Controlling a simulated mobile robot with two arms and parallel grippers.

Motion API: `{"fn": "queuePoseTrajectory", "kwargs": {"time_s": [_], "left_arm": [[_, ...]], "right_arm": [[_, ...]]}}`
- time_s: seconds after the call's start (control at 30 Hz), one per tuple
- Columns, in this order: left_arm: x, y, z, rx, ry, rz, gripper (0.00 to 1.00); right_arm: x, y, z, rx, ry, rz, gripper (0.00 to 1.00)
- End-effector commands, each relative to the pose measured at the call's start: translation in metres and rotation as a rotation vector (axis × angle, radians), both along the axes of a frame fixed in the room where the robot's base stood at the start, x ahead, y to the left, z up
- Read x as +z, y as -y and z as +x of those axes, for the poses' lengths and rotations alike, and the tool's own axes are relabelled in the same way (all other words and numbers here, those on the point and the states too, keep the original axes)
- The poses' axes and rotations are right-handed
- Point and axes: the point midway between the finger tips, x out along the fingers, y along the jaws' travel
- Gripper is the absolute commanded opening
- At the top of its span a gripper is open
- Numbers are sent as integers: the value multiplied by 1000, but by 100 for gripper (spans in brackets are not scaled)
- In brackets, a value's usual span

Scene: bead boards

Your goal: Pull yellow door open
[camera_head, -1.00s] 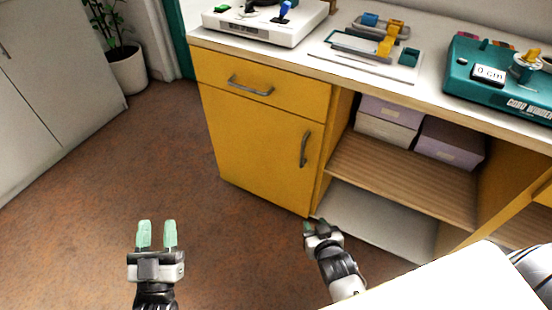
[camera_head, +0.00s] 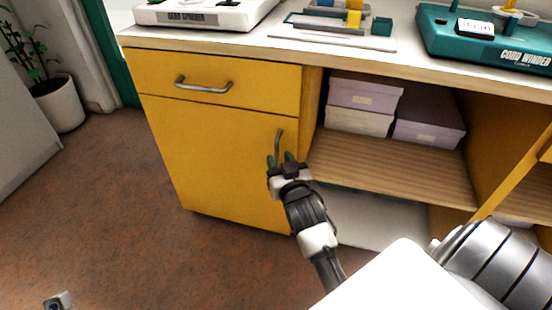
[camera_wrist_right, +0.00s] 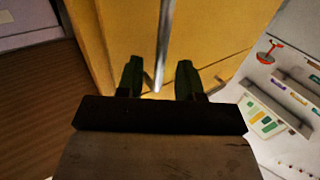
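The yellow door (camera_head: 215,160) is closed, below a yellow drawer with its own grey handle. The door's upright grey handle (camera_head: 278,145) is near its right edge. My right gripper (camera_head: 281,160) is at the lower part of this handle. In the right wrist view the handle (camera_wrist_right: 163,45) runs between the two green fingertips (camera_wrist_right: 160,78), which are apart, with a gap on each side of the bar.
Open shelves right of the door hold lilac boxes (camera_head: 428,122). The countertop (camera_head: 225,42) carries a white device and a teal cord winder (camera_head: 485,38). A potted plant (camera_head: 58,100) stands at the far left. The brown floor (camera_head: 120,215) before the door is clear.

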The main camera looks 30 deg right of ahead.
Motion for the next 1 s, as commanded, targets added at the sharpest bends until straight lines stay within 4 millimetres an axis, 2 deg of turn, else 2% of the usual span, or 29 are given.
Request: {"fn": "queuePoseTrajectory", "kwargs": {"time_s": [0.03,0.2,0.53,0.57,0.8,1.0], "left_arm": [[-5,0,0,0,1,1,43],[-1,1,4,1,22,4,43],[1,1,5,1,27,5,43],[2,1,5,1,27,5,43],[1,1,5,1,27,5,43],[1,1,4,1,26,3,43]], "right_arm": [[-2,2,8,0,2,-2,36],[-1,6,24,1,1,0,36],[0,7,27,1,-2,1,36],[0,7,27,1,-2,1,35],[0,7,27,1,-1,0,0],[0,7,27,1,-1,0,0]]}}
